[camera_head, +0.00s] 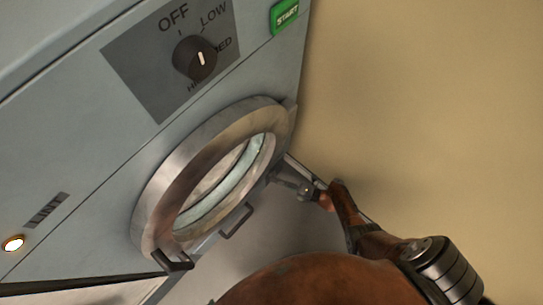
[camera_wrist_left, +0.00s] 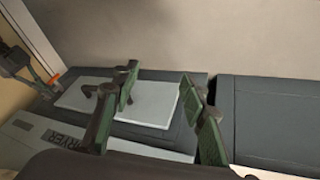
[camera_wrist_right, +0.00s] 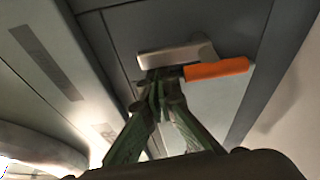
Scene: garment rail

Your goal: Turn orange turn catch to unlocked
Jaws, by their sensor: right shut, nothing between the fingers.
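The orange turn catch (camera_wrist_right: 217,69) shows in the right wrist view as a flat bar lying roughly sideways beside a grey metal bracket (camera_wrist_right: 168,56) on a dark panel. A small orange patch of it also shows at the left of the left wrist view (camera_wrist_left: 54,79). My right gripper (camera_wrist_right: 158,80) is shut and empty, its green fingertips close to the catch's left end; I cannot tell whether they touch. In the head view my right gripper (camera_head: 292,180) is low beside the round door, and the catch is hidden. My left gripper (camera_wrist_left: 159,73) is open and empty.
The dryer's round door (camera_head: 160,185), dial (camera_head: 195,59), green START button (camera_head: 284,15) and lit LINT lamp (camera_head: 13,243) fill the head view's left. A plain wall (camera_head: 430,100) is at right. A pale panel (camera_wrist_left: 150,104) lies beneath my left fingers.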

